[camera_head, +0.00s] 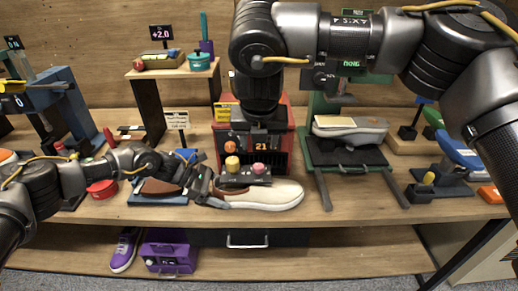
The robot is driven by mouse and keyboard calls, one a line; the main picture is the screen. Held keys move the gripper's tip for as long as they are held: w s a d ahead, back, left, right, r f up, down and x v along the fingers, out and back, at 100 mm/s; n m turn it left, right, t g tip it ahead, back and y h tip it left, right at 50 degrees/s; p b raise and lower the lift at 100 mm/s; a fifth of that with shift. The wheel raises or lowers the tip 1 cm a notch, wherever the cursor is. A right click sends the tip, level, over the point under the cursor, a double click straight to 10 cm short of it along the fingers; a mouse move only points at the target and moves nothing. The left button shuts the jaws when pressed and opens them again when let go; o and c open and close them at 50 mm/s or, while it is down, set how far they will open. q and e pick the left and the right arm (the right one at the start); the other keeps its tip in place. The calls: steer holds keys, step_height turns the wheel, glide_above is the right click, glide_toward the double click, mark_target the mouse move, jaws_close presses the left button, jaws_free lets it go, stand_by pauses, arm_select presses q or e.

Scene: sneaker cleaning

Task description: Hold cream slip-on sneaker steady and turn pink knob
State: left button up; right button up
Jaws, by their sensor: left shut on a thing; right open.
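The cream slip-on sneaker (277,197) lies on the front of the wooden bench, its pale toe pointing right. My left gripper (208,190) reaches in from the left and is shut on the sneaker's left end, which its fingers partly hide. Just behind the sneaker is a dark control panel with a yellow knob (232,164) on the left and a pink knob (258,168) on the right. My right gripper (258,146) points down from above, open, over the area just behind the pink knob. Its fingertips are hard to make out against the red machine.
The red machine (286,122) with a lit 21 stands behind the panel. A green stand (345,157) holding a grey-beige shoe is to its right. A brown shoe (160,187) lies left of my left gripper. A purple sneaker (125,249) and purple box (170,253) sit on the lower shelf.

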arm_select(q)
steer(key=shift+w, duration=0.1)
stand_by(0.3)
steer(key=o, duration=1.3)
steer(key=shift+c, duration=0.2)
steer(key=v, duration=1.2)
